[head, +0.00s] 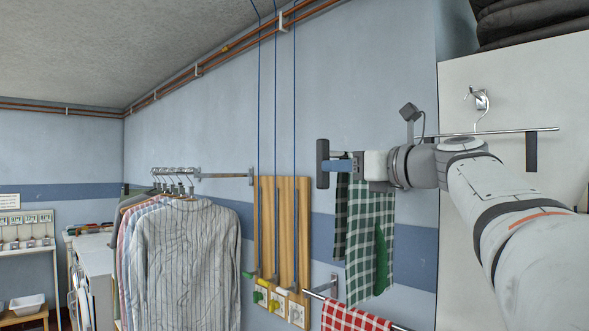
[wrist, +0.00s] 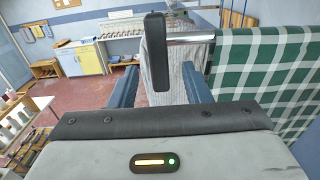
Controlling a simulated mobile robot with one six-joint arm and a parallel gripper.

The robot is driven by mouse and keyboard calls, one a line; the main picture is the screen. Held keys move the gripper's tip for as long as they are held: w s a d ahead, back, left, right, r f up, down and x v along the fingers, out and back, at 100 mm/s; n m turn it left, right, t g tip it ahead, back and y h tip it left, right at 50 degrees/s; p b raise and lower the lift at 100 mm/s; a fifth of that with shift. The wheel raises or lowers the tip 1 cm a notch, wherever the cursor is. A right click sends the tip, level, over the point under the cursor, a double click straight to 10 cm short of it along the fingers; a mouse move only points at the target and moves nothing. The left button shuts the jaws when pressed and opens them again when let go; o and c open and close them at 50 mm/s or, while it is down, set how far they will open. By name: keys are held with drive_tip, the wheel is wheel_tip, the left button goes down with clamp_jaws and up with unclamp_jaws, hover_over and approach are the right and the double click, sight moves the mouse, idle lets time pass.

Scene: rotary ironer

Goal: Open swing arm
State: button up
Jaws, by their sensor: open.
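A dark upright handle (head: 322,163) stands at the left end of a metal bar in the head view. The handle also shows in the wrist view (wrist: 157,52), with the shiny bar (wrist: 190,40) running right from it. I take this bar to be the swing arm. A green checked cloth (head: 370,235) hangs beside it; it fills the right of the wrist view (wrist: 265,85). My gripper (head: 338,165) is open, its blue fingers pointing at the handle. In the wrist view the handle appears between the two fingers; whether they touch it cannot be told.
A lower rail holds a red checked cloth (head: 350,320). Wooden boards (head: 297,220) and blue cords are on the wall to the left. Shirts (head: 190,265) hang on a rail further left. A tall white panel (head: 500,230) with a hook stands at right behind my arm.

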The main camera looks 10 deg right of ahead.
sight(316, 167)
drive_tip(key=p+x, duration=0.1)
drive_tip(key=x, duration=0.6)
drive_tip(key=shift+w+a+p, duration=0.1)
drive_tip(key=shift+a+p, duration=0.05)
drive_tip(key=shift+p, duration=0.25)
clamp_jaws()
